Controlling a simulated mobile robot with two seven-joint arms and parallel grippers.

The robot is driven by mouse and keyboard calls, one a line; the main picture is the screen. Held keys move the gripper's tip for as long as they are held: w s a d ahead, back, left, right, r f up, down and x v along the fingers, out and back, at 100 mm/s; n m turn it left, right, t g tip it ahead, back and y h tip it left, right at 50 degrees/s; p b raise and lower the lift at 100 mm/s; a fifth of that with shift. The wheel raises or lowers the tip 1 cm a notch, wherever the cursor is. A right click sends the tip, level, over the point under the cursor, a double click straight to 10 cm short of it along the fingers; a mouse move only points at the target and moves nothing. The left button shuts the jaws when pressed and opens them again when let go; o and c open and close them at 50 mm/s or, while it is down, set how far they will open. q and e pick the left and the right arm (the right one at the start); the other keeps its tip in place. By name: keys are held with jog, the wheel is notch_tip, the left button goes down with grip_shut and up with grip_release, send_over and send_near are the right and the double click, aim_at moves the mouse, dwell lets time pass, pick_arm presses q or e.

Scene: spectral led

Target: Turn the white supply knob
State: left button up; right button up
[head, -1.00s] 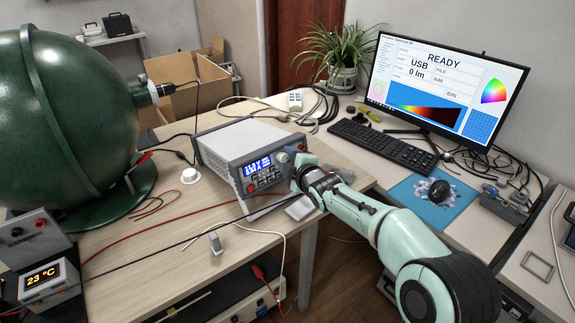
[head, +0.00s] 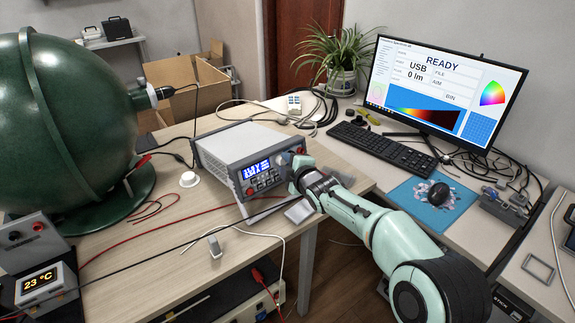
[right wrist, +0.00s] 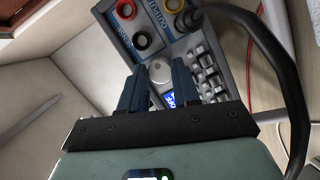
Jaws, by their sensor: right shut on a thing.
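The grey-white power supply (head: 222,143) stands on the wooden desk with its lit blue display (head: 256,166) facing my right arm. Its round pale supply knob (right wrist: 160,70) shows in the right wrist view, on the front panel beside the display. My right gripper (head: 290,161) is at the right end of that panel. In the right wrist view its two dark fingers (right wrist: 158,72) stand on either side of the knob and are shut on it. In the head view the gripper largely hides the knob. My left gripper is out of view.
Coloured sockets (right wrist: 143,41) and a thick black cable (right wrist: 262,50) are close to the fingers. A big green sphere (head: 65,120) stands at the left. A monitor (head: 440,88) and keyboard (head: 383,148) are at the right. Red and black leads cross the desk.

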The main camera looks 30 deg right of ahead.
jog(key=shift+a+f+n+b, duration=0.1)
jog(key=shift+f+n+b, duration=0.05)
jog(key=shift+n+b, duration=0.7)
jog(key=shift+n+t, duration=0.25)
jog(key=shift+t, duration=0.05)
jog(key=shift+n, duration=0.4)
jog(key=n+t, duration=0.1)
jog(key=n, duration=0.2)
jog(key=shift+n+p, duration=0.3)
jog(key=shift+p, duration=0.1)
jog(key=shift+n+t, duration=0.3)
jog(key=shift+n, duration=0.4)
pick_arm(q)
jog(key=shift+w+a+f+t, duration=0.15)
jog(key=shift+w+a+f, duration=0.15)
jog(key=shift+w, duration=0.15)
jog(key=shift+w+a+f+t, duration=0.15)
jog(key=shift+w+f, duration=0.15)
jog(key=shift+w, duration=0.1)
pick_arm(e)
jog(key=shift+n+t, duration=0.3)
jog(key=shift+n, duration=0.7)
